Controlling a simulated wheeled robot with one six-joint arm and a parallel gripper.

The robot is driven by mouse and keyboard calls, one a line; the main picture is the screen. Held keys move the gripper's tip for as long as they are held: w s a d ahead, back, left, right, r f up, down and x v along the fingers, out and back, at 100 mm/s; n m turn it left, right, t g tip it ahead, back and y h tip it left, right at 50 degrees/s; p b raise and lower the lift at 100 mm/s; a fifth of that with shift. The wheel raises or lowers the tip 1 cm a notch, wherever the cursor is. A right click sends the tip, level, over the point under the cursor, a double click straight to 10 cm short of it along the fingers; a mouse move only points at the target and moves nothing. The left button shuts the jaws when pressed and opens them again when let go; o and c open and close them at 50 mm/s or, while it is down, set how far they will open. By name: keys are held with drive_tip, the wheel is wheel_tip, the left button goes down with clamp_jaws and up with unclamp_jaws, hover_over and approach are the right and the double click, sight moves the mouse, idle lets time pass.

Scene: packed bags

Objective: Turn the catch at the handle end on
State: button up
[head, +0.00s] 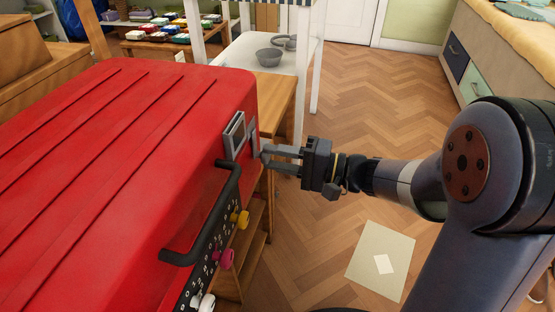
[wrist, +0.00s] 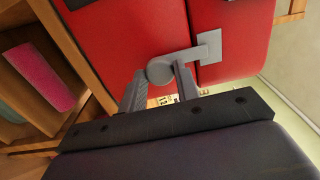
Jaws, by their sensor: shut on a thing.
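A red ribbed case (head: 120,150) fills the left of the head view, with a black handle (head: 212,225) on its side facing my arm. A grey metal catch (head: 253,138) sits on that side, beyond the far end of the handle. In the wrist view the catch (wrist: 208,46) shows as a flat plate with an arm and a round knob. My gripper (head: 266,155) is at the catch. In the wrist view its two fingers (wrist: 160,80) are closed on either side of the round knob. The fingers partly hide the knob's lower edge.
A grey framed plate (head: 234,135) sits beside the catch. A white table (head: 240,52) with bowls stands behind. The wooden floor to the right holds a flat sheet (head: 372,285).

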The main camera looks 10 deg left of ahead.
idle(0.3)
drive_tip(key=o, duration=1)
drive_tip(key=shift+c, duration=0.2)
drive_tip(key=shift+d, duration=0.1)
drive_tip(key=d+p, duration=0.3)
drive_tip(key=d, duration=0.7)
drive_tip(key=shift+s+d, duration=0.35)
drive_tip(key=shift+s, duration=0.05)
drive_tip(key=shift+a, duration=0.1)
drive_tip(key=a+b, duration=0.1)
drive_tip(key=a, duration=0.2)
drive_tip(key=a+b, duration=0.1)
drive_tip(key=a, duration=0.5)
drive_tip(key=shift+w+a+f+b, duration=0.1)
drive_tip(key=shift+w+a+b, duration=0.15)
drive_tip(key=shift+w+b, duration=0.15)
drive_tip(key=shift+a, duration=0.6)
drive_tip(key=shift+d, duration=0.15)
